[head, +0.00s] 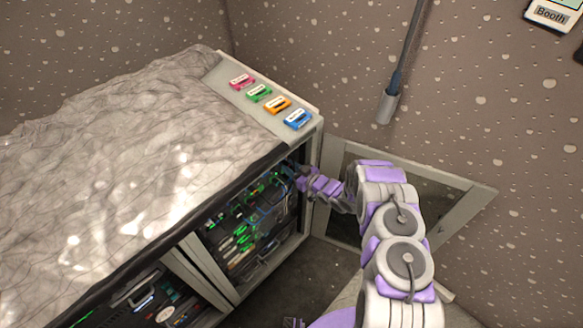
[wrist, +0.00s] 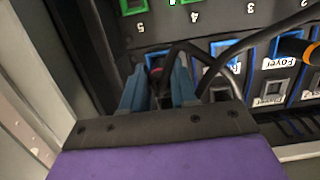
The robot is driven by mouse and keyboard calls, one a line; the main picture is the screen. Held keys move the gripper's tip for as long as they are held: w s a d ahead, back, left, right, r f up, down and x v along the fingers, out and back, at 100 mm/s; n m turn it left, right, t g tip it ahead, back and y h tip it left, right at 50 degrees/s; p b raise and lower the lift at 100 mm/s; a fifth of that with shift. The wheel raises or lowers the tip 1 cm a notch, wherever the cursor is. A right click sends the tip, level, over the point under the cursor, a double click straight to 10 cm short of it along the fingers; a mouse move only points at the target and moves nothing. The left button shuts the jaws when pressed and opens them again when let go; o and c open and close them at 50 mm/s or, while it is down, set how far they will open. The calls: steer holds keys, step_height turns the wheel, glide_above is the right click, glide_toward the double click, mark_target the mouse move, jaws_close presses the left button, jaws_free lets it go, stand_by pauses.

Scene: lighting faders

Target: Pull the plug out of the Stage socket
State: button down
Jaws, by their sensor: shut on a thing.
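My gripper (head: 301,180) reaches into the upper right of the open rack front in the head view. A black cable (wrist: 174,50) runs close by the fingers. The socket behind the plug is mostly hidden, and I cannot tell whether the plug is still seated. Its label is hidden, so I cannot read Stage. Neighbouring blue-framed sockets (wrist: 271,90) carry small white labels, upside down in this view.
An orange-banded plug (wrist: 294,47) sits at the right with its cable. The rack frame (wrist: 62,70) is close on the left. In the head view, several coloured faders (head: 277,104) are on top beside a grey cloth (head: 130,130). A cable with a grey end (head: 387,107) hangs at the wall.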

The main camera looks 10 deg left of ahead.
steer(key=shift+f+v, duration=0.2)
steer(key=shift+v, duration=0.8)
steer(key=shift+f+v, duration=0.15)
steer(key=shift+v, duration=0.85)
steer(key=shift+s+d, duration=0.1)
steer(key=shift+d, duration=0.15)
steer(key=shift+d, duration=0.1)
